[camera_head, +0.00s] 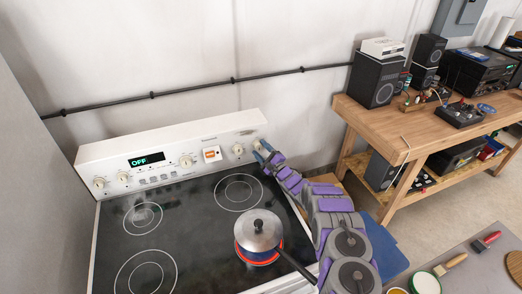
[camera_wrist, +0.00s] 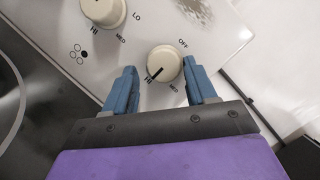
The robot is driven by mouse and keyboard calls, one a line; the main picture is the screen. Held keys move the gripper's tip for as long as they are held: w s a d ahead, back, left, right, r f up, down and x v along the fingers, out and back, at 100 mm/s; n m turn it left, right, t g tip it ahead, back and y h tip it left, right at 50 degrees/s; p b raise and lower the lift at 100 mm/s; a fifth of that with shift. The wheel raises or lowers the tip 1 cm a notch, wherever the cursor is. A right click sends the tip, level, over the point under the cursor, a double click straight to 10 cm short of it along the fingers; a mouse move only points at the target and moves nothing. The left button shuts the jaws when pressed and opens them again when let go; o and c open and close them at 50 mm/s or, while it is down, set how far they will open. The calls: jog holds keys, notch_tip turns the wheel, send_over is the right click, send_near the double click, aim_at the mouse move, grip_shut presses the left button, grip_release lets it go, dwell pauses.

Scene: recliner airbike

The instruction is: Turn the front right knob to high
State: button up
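The stove's white control panel (camera_head: 185,157) has round cream knobs. In the wrist view, one knob (camera_wrist: 163,63) sits between the blue fingertips of my gripper (camera_wrist: 159,72). The dark line on its face points to the HI mark at lower left; OFF is at upper right and MED at lower right. My gripper is open, its fingers on either side of the knob, with a gap at the left finger; contact at the right is unclear. In the head view, my gripper (camera_head: 262,150) is at the panel's right end and hides this knob. The front right burner (camera_head: 243,255) glows orange-red.
A lidded pot (camera_head: 259,229) stands on the glowing burner, its dark handle toward lower right. A second knob (camera_wrist: 103,10) is close by at upper left in the wrist view. A wooden workbench (camera_head: 400,130) with speakers (camera_head: 376,80) stands at right.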

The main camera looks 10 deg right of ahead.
jog(key=shift+o, duration=0.6)
jog(key=shift+r, duration=0.25)
jog(key=shift+s, duration=0.1)
jog(key=shift+s+d, duration=0.2)
jog(key=shift+s, duration=0.1)
jog(key=p+v, duration=0.1)
jog(key=v, duration=1.5)
jog(key=shift+d+f, duration=0.3)
jog(key=shift+f, duration=0.15)
